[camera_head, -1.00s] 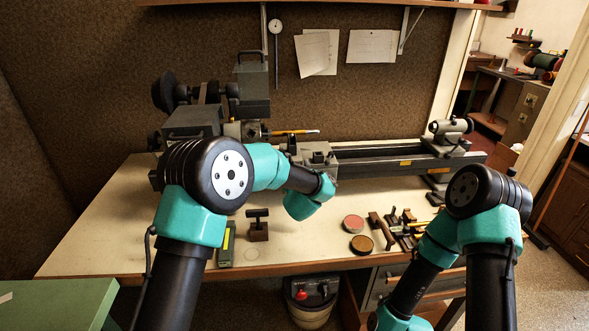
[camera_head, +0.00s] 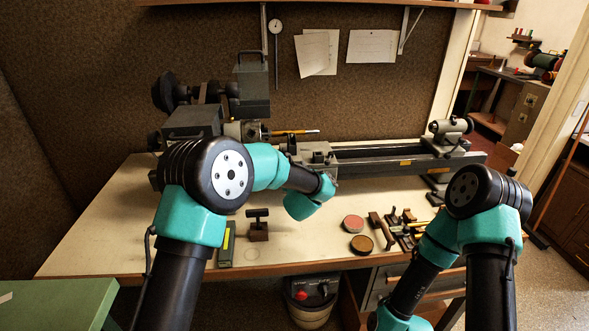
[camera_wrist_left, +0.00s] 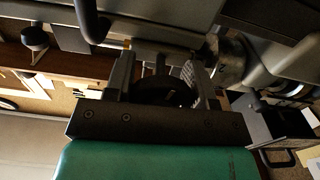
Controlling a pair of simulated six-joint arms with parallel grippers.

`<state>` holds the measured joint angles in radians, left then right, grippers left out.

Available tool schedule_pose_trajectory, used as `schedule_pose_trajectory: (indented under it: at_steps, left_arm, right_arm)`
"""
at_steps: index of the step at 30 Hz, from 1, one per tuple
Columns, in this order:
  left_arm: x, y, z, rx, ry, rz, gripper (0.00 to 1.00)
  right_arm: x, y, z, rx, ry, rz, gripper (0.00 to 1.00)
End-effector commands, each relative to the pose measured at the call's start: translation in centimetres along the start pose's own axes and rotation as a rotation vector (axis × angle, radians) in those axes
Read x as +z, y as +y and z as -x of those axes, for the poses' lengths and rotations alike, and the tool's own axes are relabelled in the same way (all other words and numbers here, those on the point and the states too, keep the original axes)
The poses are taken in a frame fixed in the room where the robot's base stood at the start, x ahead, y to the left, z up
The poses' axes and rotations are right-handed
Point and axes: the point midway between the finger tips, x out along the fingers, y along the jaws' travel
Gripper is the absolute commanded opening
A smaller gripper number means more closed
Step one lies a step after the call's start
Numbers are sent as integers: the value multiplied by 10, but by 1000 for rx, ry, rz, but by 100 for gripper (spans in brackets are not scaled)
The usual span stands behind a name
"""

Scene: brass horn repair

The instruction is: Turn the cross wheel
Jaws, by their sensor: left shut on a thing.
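In the left wrist view, a dark round wheel (camera_wrist_left: 165,92) sits between the two fingers of my left gripper (camera_wrist_left: 164,80), which is shut on it. The wheel's spokes and hub are in shadow, so its angle cannot be told. In the head view, my left wrist reaches the front of the lathe carriage (camera_head: 318,154). The wheel and my left fingertips are hidden there behind my own wrist. My right arm bends down at the lower right, and its gripper is out of the frame.
The lathe bed (camera_head: 400,163) runs right to the tailstock (camera_head: 450,130). A thin brass-coloured rod (camera_head: 295,132) sticks out from the headstock (camera_head: 240,131). On the bench (camera_head: 110,240) are a small dark tool (camera_head: 258,228), two round tins (camera_head: 361,244) and several hand tools. The bench's left front is clear.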

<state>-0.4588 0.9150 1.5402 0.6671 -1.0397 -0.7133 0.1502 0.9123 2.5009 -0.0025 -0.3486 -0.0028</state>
Motion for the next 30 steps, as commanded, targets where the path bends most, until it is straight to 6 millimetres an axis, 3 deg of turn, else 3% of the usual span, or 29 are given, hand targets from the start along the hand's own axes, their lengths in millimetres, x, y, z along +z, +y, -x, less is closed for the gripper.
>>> schedule_pose_trajectory:
  at_steps: [11,30]
  left_arm:
    - [0,0,0,-1,1,-243,26]
    - [0,1,0,-1,1,-848,26]
  right_arm:
    - [0,0,0,0,0,0,76]
    - [0,0,0,0,0,0,76]
